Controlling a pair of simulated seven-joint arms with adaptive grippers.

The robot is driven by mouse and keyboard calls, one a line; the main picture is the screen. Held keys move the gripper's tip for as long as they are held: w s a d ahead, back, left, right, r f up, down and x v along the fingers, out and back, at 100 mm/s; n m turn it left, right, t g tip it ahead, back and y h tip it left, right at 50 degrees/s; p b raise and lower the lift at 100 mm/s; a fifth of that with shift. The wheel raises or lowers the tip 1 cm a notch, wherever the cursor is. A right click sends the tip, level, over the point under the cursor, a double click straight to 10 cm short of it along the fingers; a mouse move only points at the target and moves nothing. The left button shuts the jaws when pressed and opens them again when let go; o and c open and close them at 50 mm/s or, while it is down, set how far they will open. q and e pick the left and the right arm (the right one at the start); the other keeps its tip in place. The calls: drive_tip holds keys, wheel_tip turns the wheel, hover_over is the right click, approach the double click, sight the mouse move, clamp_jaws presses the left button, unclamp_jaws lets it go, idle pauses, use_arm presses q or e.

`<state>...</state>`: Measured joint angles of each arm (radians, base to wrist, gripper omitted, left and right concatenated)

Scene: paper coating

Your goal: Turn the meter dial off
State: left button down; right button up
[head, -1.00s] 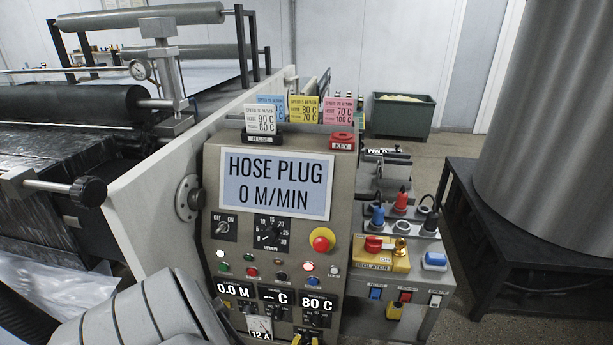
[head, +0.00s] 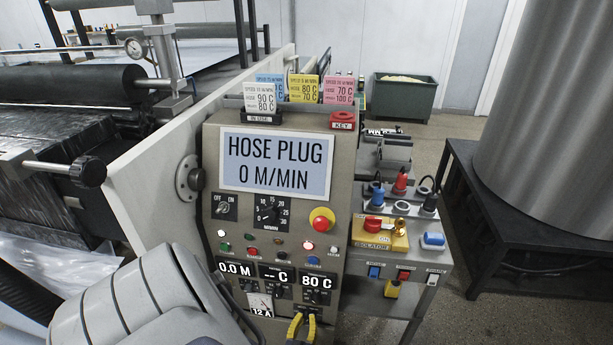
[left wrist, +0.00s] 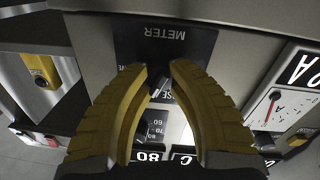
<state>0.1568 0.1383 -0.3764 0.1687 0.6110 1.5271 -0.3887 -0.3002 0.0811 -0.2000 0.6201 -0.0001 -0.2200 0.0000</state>
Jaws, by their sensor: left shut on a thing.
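The meter dial (left wrist: 158,78) is a small dark knob below the upside-down METER label (left wrist: 165,33) on a black plate, in the left wrist view. My left gripper (left wrist: 158,70) has two yellow ribbed fingers that close in on the knob from both sides. The fingers cover much of the knob, and its pointer setting cannot be read. In the head view my left gripper (head: 302,326) shows at the bottom of the grey control panel (head: 222,238), right of the ammeter (head: 259,304). The dial is hidden there. My right gripper is not in view.
Above the gripper are the number displays (head: 317,281), small knobs and a red emergency button (head: 321,219). To the right, a bench carries an isolator switch (head: 380,238) and coloured plugs (head: 401,180). Black rollers (head: 70,92) stand at the left.

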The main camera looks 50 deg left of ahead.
use_arm(q)
drive_tip(key=c, duration=1)
unclamp_jaws()
drive_tip(key=shift+c, duration=0.2)
